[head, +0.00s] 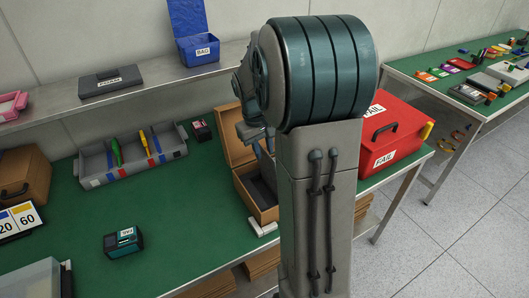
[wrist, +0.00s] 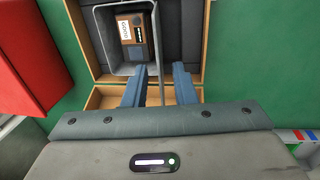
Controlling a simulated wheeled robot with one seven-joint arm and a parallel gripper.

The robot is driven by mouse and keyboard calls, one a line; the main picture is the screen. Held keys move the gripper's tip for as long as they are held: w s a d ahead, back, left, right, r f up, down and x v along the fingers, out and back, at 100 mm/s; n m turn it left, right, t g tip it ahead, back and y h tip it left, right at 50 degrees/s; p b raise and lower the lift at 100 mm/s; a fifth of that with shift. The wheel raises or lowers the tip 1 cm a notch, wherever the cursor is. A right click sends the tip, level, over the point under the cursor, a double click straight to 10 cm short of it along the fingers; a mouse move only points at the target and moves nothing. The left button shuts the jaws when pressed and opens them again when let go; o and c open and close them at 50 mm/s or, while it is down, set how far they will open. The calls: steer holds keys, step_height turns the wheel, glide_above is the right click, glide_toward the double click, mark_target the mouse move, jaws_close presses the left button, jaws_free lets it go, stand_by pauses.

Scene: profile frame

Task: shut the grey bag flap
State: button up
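In the wrist view a grey open-topped container (wrist: 103,50), which I take to be the grey bag, sits inside a wooden case (wrist: 79,35). A brown box with a label (wrist: 138,30) lies in it. A thin grey strip (wrist: 161,90) runs from its near right corner between my fingers; it may be the flap seen edge-on. My gripper (wrist: 167,68) has its two blue fingers apart, one on each side of the strip, with gaps showing. In the head view my arm hides most of the gripper; the wooden case (head: 240,137) stands with its lid up.
A red case marked FAIL (head: 393,140) stands close to the wooden case. A grey tray (head: 95,172) with screwdrivers and a small teal device (head: 123,242) are on the green bench. A blue box marked BAG (head: 197,48) stands open on the shelf.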

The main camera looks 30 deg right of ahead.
mark_target(266, 163)
steer(key=shift+d+f, duration=0.2)
steer(key=shift+f, duration=1)
jaws_close()
stand_by(0.6)
